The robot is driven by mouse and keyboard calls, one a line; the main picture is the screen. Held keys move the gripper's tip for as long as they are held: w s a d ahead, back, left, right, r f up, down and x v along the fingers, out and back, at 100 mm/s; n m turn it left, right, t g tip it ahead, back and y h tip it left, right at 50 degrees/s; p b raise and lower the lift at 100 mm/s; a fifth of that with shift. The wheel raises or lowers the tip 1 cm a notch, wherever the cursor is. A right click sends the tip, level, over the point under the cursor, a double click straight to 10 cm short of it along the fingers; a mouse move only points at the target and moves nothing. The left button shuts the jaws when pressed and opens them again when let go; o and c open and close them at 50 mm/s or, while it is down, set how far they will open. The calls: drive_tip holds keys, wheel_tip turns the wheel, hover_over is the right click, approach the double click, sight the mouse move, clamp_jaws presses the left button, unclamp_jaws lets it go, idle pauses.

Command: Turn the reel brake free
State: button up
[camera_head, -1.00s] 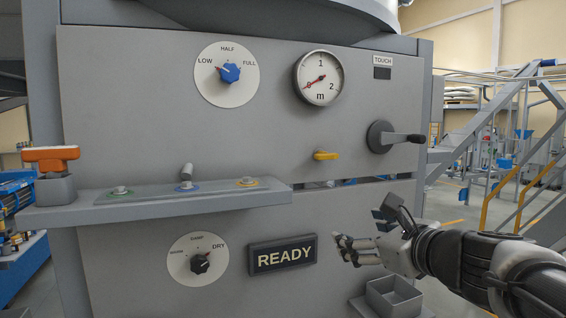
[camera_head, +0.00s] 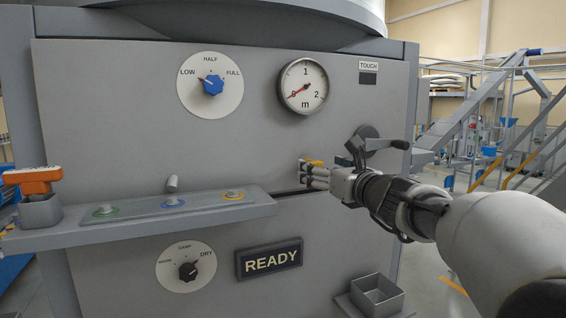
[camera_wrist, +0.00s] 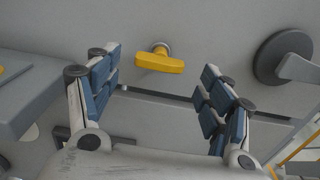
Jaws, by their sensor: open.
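A small yellow lever (camera_head: 315,162) is mounted on a short round stem on the grey panel. In the wrist view the yellow lever (camera_wrist: 160,63) lies nearly level, and its stem shows just above it. My gripper (camera_head: 304,174) is open in front of the panel at the lever, partly hiding it in the head view. In the wrist view the open fingers (camera_wrist: 161,75) stand left and right of the lever, and neither visibly touches it. A dark crank (camera_head: 367,137) with a round hub is on the panel right of the lever.
A ledge (camera_head: 165,222) with small switches juts out at lower left. An orange-handled item (camera_head: 32,180) stands at its left end. An open grey box (camera_head: 377,296) is below my gripper. A depth gauge (camera_head: 304,87), two dials and a READY sign (camera_head: 269,258) are on the panel.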

sight(312, 162)
drive_tip(key=x, duration=0.5)
drive_tip(key=shift+w+a+p, duration=0.1)
drive_tip(key=shift+w+p, duration=0.15)
drive_tip(key=shift+p, duration=0.15)
drive_tip(key=shift+c, duration=0.4)
drive_tip(key=c, duration=1)
